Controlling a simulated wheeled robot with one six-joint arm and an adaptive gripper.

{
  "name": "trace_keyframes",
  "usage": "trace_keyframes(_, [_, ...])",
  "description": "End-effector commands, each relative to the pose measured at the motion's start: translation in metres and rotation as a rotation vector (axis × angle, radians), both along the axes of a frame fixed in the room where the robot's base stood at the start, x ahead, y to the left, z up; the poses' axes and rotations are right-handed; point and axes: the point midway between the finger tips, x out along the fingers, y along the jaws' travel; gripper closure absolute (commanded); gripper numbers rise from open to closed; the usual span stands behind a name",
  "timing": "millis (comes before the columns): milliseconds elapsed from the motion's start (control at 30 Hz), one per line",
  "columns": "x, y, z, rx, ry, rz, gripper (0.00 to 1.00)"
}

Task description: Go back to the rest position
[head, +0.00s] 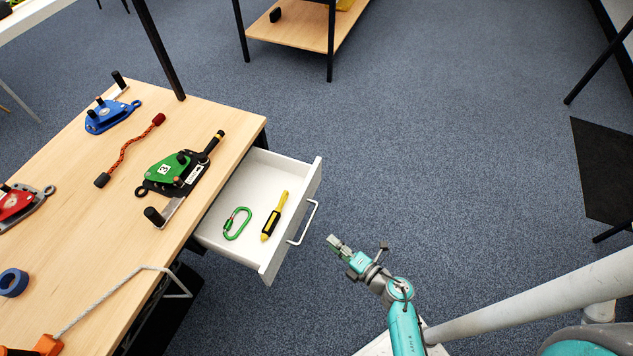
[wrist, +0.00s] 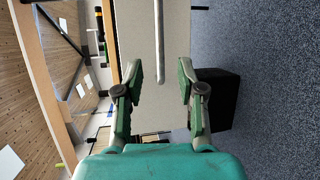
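My gripper (head: 335,242) is at the end of my teal arm, to the right of the open drawer (head: 309,183) and apart from its handle (head: 304,222). In the wrist view, my gripper (wrist: 158,82) has its two fingers apart with nothing between them. The drawer's pale front (wrist: 186,30) and its bar handle (wrist: 159,45) lie ahead of the fingers. In the head view the drawer holds a green carabiner (head: 237,223) and a yellow and black tool (head: 274,216).
The wooden table (head: 93,243) carries a green rope device (head: 172,172), a blue one (head: 112,115), a red one (head: 17,205), a red cord (head: 130,150), blue tape (head: 12,282) and a grey rope (head: 112,291). Blue carpet (head: 430,130) is clear beyond the drawer.

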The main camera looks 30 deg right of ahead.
Motion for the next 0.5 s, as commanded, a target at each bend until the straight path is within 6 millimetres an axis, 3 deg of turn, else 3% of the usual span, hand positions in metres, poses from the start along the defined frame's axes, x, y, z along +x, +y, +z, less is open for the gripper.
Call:
trace_keyframes(267, [-0.004, 0.004, 0.003, 0.017, -0.004, -0.005, 0.61])
trace_keyframes(367, [-0.015, 0.016, 0.014, 0.074, -0.019, -0.028, 0.61])
trace_keyframes(500, [-0.047, 0.04, 0.046, 0.237, -0.05, -0.089, 0.61])
